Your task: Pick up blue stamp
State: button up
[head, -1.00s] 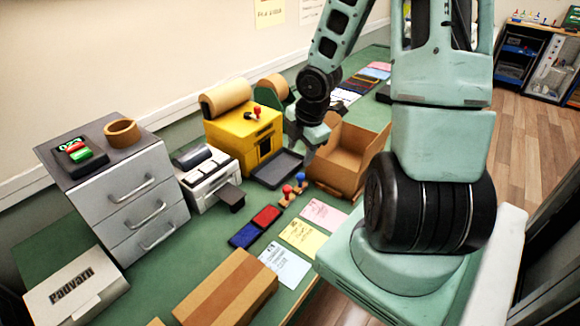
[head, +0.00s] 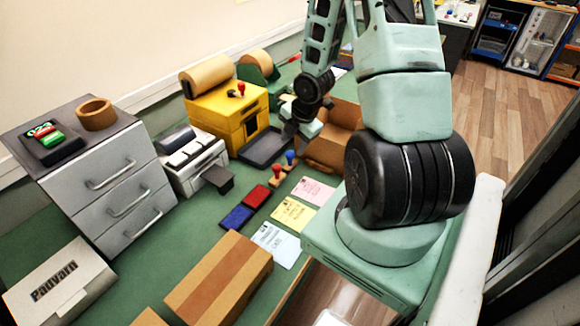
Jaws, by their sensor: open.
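The blue stamp (head: 290,157), with a blue knob and wooden base, stands on the green table in the head view. The red-knobbed stamp (head: 276,173) stands just left and in front of it. My gripper (head: 293,140) is open and empty, pointing down just above and behind the blue stamp. Its fingers are small and dark here, and I cannot tell whether they touch the stamp.
A black tray (head: 259,152) lies left of my gripper, and an open cardboard box (head: 326,153) stands to its right. Red (head: 256,195) and blue (head: 236,217) ink pads and coloured cards (head: 293,213) lie in front. A yellow cabinet (head: 213,110) stands behind.

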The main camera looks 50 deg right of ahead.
aim_at(291, 153)
jog(key=shift+d+p+x, duration=0.2)
jog(key=shift+p+x, duration=0.25)
jog(key=shift+x, duration=2.4)
jog(key=shift+s, duration=0.2)
jog(key=shift+c, duration=0.3)
jog(key=c, duration=1)
